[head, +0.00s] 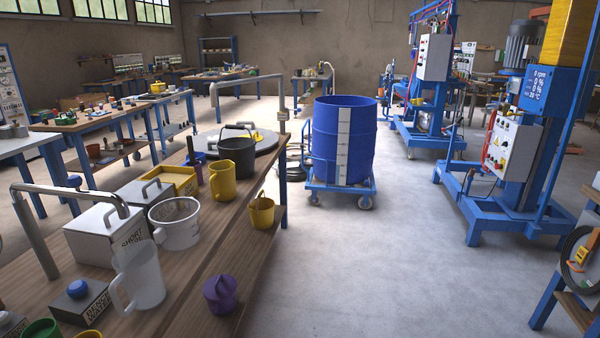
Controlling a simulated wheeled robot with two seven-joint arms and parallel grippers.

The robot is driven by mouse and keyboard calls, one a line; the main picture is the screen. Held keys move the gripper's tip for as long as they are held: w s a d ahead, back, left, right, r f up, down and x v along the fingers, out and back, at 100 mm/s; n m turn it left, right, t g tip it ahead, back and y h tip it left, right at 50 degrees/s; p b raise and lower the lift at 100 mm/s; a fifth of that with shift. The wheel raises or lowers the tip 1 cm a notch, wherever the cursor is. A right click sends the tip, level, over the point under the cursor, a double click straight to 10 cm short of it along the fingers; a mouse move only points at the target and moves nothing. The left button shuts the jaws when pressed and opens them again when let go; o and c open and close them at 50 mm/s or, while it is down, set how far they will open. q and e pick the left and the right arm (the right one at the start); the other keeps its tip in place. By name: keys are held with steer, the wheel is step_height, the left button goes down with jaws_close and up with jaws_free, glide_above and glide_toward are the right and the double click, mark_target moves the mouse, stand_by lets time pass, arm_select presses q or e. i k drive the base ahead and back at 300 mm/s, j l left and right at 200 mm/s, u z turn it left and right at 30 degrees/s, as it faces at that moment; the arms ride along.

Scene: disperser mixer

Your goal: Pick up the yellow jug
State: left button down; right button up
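A tall yellow jug (222,184) stands upright on the wooden bench in the head view, just left of a dark grey bucket (238,158). A smaller yellow vessel (262,214) with a raised handle is further right, near the bench's right edge. I cannot tell from its shape whether it is a jug or a cup. Neither of my grippers shows in the head view.
The wooden bench (190,272) also holds a translucent jug (140,278), a clear measuring vessel (176,226), a purple jug (219,294) and white boxes. A blue drum (345,140) on a wheeled cart stands behind. The floor (400,260) to the right is clear.

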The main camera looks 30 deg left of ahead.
mark_target(222, 178)
steer(key=i+j+u, duration=0.15)
steer(key=i+u, duration=0.25)
steer(key=i, duration=0.35)
steer(key=i+l+u, duration=0.1)
steer(key=i+u, duration=0.3)
steer(key=i, duration=0.3)
steer(key=i+u, duration=0.5)
steer(key=i+l+u, duration=0.25)
steer(key=i+u, duration=0.25)
steer(key=i+l, duration=0.05)
